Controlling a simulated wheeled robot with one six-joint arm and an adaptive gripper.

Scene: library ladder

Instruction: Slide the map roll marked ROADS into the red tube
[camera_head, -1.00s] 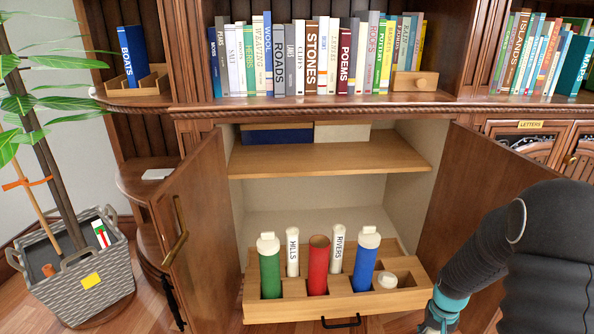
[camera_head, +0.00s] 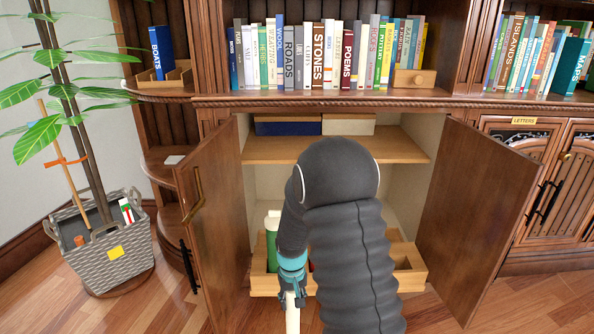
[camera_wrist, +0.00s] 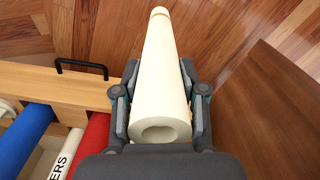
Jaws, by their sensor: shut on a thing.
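My gripper (camera_head: 291,290) is shut on a cream paper roll (camera_wrist: 160,60), and the roll also shows below it in the head view (camera_head: 292,318). No lettering shows on the roll, so I cannot read its mark. In the wrist view the roll's hollow end faces the camera. The red tube (camera_wrist: 92,140) lies to the left of my gripper in the wrist view, apart from the roll. Its mouth is not visible there. In the head view my arm hides nearly all of it. The wooden drawer rack (camera_wrist: 60,84) holds the tube.
The green tube (camera_head: 271,250) stands left of my arm. The blue tube (camera_wrist: 24,135) and a roll ending in ERS (camera_wrist: 60,164) are beside the red one. Open cabinet doors flank the rack, left (camera_head: 208,240) and right (camera_head: 470,215). A black handle (camera_wrist: 80,64) juts from the rack's front.

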